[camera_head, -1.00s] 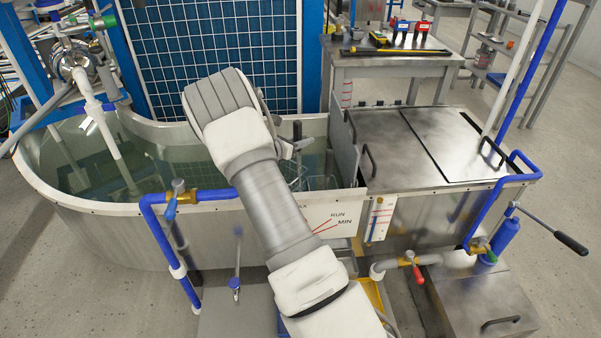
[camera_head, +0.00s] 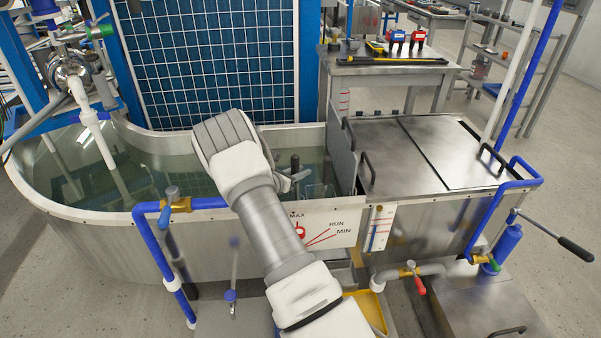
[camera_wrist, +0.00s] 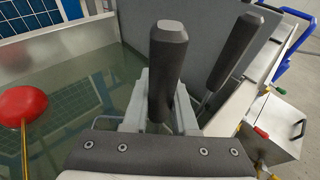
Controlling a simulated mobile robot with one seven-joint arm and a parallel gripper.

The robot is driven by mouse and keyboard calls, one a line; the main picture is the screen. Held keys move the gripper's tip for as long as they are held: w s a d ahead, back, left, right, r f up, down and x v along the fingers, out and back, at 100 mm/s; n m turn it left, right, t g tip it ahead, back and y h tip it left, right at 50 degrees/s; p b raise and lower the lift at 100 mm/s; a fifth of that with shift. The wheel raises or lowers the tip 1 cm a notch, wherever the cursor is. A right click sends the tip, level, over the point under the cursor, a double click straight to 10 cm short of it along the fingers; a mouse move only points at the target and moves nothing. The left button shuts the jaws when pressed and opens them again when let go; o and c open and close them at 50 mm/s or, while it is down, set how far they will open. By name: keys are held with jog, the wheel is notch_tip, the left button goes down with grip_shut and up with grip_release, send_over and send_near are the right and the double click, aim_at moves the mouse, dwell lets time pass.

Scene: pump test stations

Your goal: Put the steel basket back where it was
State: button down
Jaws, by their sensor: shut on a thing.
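My gripper (camera_head: 293,179) is over the right end of the water tank (camera_head: 170,206), just behind the gauge plate. In the wrist view my gripper (camera_wrist: 160,115) is shut around an upright dark grip (camera_wrist: 166,75), which seems to be the handle of the steel basket. Thin wire of the steel basket (camera_head: 318,190) shows beside the fingers, low within the tank walls; the wire also shows left of the fingers in the wrist view (camera_wrist: 103,121). My arm and fingers hide most of the basket. I cannot tell whether it rests on anything.
A second dark upright grip (camera_wrist: 235,50) stands close to the right, near a grey upright panel (camera_wrist: 205,35). A red float (camera_wrist: 22,104) is at the left. Metal lids (camera_head: 400,150) cover the right section. Blue pipe (camera_head: 157,240) runs along the front.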

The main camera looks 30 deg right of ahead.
jog(key=c, duration=0.7)
grip_release()
